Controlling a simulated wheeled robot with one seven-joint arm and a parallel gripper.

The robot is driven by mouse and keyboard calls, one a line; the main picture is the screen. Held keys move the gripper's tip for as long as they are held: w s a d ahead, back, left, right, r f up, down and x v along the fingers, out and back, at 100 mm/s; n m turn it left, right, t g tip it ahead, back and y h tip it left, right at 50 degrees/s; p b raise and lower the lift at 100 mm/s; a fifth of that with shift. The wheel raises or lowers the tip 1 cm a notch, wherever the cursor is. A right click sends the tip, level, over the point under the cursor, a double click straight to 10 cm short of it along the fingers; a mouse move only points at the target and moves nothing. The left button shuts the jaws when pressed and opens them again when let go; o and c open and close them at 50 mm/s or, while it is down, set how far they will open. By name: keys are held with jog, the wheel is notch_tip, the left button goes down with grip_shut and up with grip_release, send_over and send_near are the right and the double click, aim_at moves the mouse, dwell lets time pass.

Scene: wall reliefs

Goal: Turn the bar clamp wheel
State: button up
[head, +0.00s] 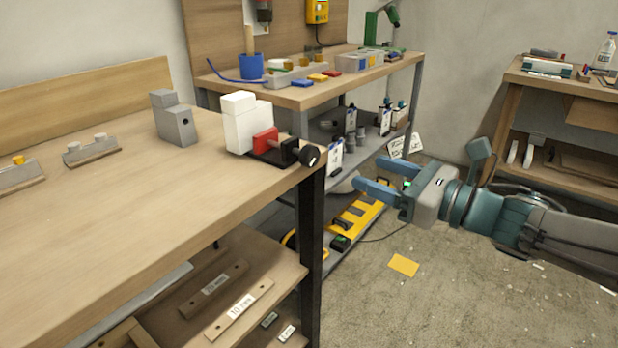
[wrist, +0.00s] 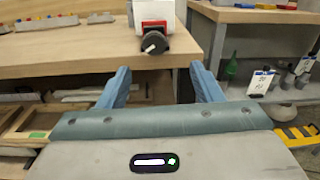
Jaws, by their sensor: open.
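The bar clamp (head: 266,142) has a red block and a dark bar, and sits at the right corner of the wooden workbench. Its black wheel (head: 309,155) is at the end that faces right, past the bench edge. In the wrist view the wheel (wrist: 154,44) faces me with a light handle across it. My gripper (head: 366,177) is open and empty, in the air to the right of the wheel and apart from it. In the wrist view its two blue fingers (wrist: 160,82) stand apart below the wheel, left and right of it.
A white block (head: 246,125) stands against the clamp on the workbench (head: 95,215). A grey block (head: 174,118) stands to its left. A shelf unit (head: 345,85) with tools is behind. The floor (head: 470,300) below my arm is mostly clear, with a yellow sheet (head: 404,265).

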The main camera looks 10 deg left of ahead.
aim_at(315, 157)
jog(key=shift+n, duration=0.4)
jog(key=x, duration=0.4)
jog(key=b+x, duration=0.1)
jog(key=x, duration=0.4)
jog(key=s+b+x, duration=0.1)
jog(key=x, duration=0.4)
jog(key=shift+a+f, duration=0.15)
jog(key=shift+c, duration=0.2)
jog(key=c, duration=0.9)
